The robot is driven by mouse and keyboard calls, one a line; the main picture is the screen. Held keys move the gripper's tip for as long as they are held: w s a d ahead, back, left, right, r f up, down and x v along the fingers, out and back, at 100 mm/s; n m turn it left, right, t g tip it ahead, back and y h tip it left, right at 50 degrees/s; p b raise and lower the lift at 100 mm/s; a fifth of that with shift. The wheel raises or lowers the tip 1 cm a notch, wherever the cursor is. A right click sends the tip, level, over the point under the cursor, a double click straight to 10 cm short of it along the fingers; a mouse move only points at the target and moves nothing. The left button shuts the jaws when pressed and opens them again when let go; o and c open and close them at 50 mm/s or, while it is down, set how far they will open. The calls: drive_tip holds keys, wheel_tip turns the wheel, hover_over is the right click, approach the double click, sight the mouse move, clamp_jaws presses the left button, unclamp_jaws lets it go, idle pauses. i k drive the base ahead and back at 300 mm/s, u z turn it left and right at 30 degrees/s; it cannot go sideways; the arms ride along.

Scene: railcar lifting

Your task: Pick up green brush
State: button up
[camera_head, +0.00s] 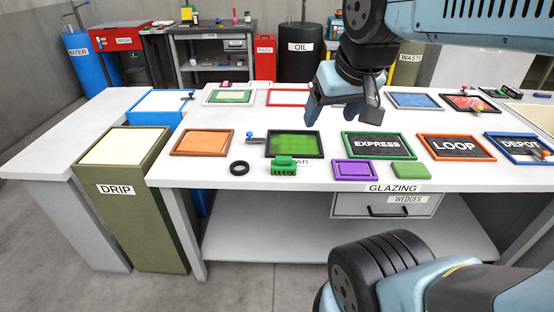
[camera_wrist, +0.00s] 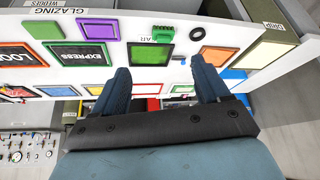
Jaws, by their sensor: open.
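The green brush (camera_head: 284,166) stands on the white table near its front edge, just in front of a green-filled tray with a black frame. The brush is clear of both fingers.
A black ring (camera_head: 239,168) lies left of the brush. A purple tray (camera_head: 355,170) and a flat green block (camera_head: 404,170) lie to its right. The green-filled tray (camera_head: 294,144) is close behind it. The DRIP bin (camera_head: 128,190) stands at the table's left.

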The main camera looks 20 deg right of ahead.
sight(280, 164)
drive_tip(key=z, duration=1.3)
drive_tip(key=i, duration=0.1)
drive_tip(key=u, duration=2.6)
drive_tip(key=k, duration=0.9)
drive_tip(key=z, duration=1.3)
drive_tip(key=i, duration=1)
drive_tip(key=u, duration=0.05)
